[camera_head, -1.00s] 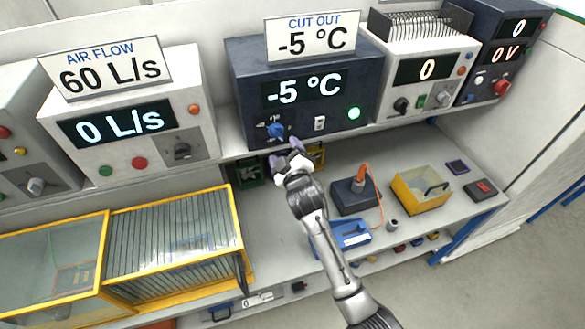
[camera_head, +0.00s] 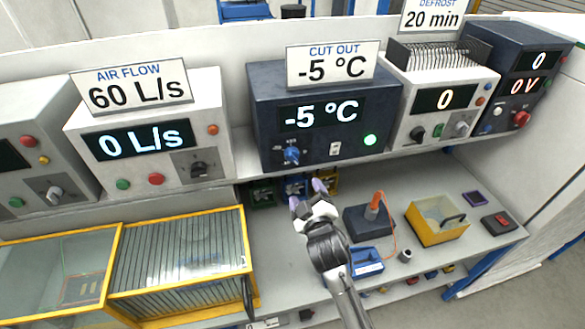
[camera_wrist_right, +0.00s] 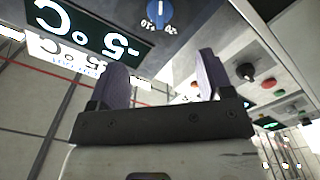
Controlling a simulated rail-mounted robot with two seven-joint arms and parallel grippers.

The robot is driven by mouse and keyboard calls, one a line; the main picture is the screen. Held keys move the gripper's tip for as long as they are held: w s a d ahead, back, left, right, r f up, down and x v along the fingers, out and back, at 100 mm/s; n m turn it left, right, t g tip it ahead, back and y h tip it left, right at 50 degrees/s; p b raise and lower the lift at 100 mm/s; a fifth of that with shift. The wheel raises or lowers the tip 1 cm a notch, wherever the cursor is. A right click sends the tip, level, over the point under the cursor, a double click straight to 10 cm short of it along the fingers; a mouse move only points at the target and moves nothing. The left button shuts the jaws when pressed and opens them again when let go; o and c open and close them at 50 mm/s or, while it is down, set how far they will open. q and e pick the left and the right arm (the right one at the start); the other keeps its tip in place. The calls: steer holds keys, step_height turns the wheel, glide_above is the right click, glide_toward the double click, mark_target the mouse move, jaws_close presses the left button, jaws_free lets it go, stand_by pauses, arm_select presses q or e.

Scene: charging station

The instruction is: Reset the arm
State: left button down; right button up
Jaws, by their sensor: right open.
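My right gripper (camera_head: 308,190) is in the head view, in front of and below the dark cut-out unit (camera_head: 265,110), which reads -5 °C. Its two purple-grey fingers are apart with nothing between them; they also show in the right wrist view (camera_wrist_right: 160,80). The blue knob (camera_head: 291,155) on the unit is clear of the fingers. In the right wrist view the knob (camera_wrist_right: 160,14) shows upside down above the fingers. My left gripper is in neither view.
The air flow unit (camera_head: 80,130) stands to the left, and a white unit (camera_head: 440,125) reading 0 to the right. Below are a yellow-framed glass case (camera_head: 182,250), a yellow box (camera_head: 437,220), a blue device (camera_head: 365,262) and a dark block with an orange plug (camera_head: 372,205). Bench space around the gripper's right is partly filled.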

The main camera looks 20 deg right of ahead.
steer(key=s+f+m+g+y, duration=0.15)
steer(key=s+f+g, duration=0.4)
steer(key=s, duration=0.75)
steer(key=s+d+f+m+g, duration=0.15)
steer(key=s+f+g, duration=0.4)
steer(key=s, duration=0.75)
steer(key=s+f+m+g+y, duration=0.1)
steer(key=s+f+m+g, duration=0.2)
steer(key=s+f, duration=0.75)
steer(key=w+p+v, duration=0.2)
steer(key=p+v, duration=0.7)
steer(key=w+a+r+p+v, duration=0.1)
steer(key=p+v, duration=0.8)
steer(key=v, duration=0.1)
steer(key=shift+w+a+r, duration=0.2)
steer(key=shift+w+r, duration=0.05)
steer(key=shift+r, duration=0.3)
